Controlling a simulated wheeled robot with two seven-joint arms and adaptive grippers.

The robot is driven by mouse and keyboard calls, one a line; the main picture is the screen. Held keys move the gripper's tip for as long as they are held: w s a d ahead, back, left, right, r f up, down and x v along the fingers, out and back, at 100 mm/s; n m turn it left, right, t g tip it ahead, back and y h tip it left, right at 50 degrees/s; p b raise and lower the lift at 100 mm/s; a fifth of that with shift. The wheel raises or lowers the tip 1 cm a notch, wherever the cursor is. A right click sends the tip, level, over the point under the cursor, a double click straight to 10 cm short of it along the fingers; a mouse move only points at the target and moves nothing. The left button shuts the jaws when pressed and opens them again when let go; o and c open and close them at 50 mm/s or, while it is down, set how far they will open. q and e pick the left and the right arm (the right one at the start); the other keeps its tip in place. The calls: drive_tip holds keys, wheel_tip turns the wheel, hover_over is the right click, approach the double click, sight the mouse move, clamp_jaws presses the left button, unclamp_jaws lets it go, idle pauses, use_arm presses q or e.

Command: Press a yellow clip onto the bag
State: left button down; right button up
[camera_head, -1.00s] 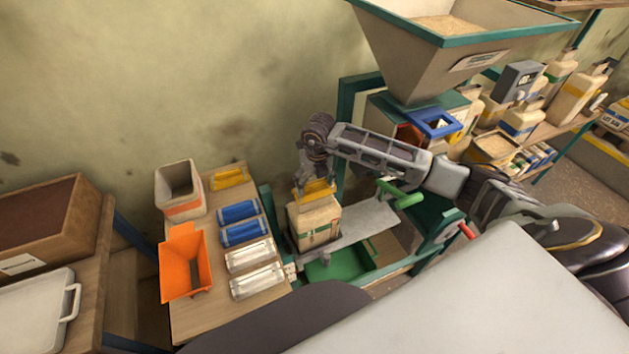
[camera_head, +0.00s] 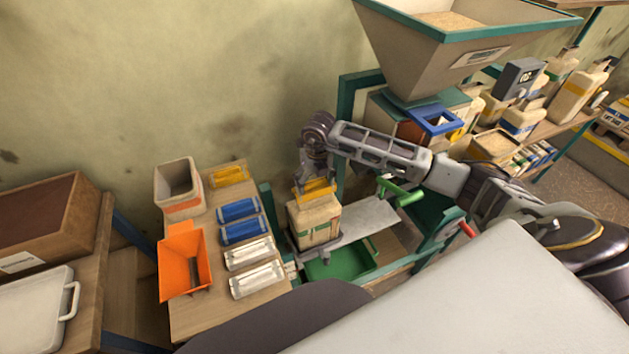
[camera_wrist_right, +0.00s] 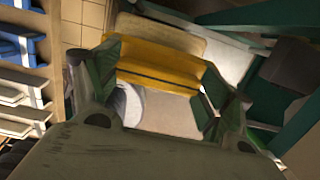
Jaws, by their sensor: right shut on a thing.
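The bag (camera_head: 316,221) is cream-coloured with a green and white band and stands upright on a small platform beside the wooden table. My right gripper (camera_head: 314,183) is shut on a yellow clip (camera_head: 315,190), which it holds at the top of the bag. In the right wrist view the yellow clip (camera_wrist_right: 158,64) spans between the two fingers of the gripper (camera_wrist_right: 160,84), with part of the pale bag top (camera_wrist_right: 166,33) beyond it. I cannot tell whether the clip grips the bag. My left gripper is not in view.
On the wooden table (camera_head: 196,320) lie another yellow clip (camera_head: 229,176), blue clips (camera_head: 240,222) and white clips (camera_head: 252,266). An orange scoop (camera_head: 184,262) and a beige bin (camera_head: 178,186) stand beside them. The hopper (camera_head: 450,50) overhangs at the right. A green tray (camera_head: 342,262) lies below the platform.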

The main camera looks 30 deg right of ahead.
drive_tip(key=shift+f+b, duration=1.3)
drive_tip(key=shift+f, duration=0.25)
idle(2.0)
drive_tip(key=o, duration=1)
drive_tip(key=shift+r, duration=0.1)
drive_tip(key=shift+s+r, duration=0.25)
drive_tip(key=shift+r, duration=1.7)
drive_tip(key=shift+s+r, duration=0.25)
drive_tip(key=shift+r, duration=1.7)
drive_tip(key=shift+s+r, duration=0.25)
drive_tip(key=shift+r, duration=1.7)
drive_tip(key=shift+a, duration=0.1)
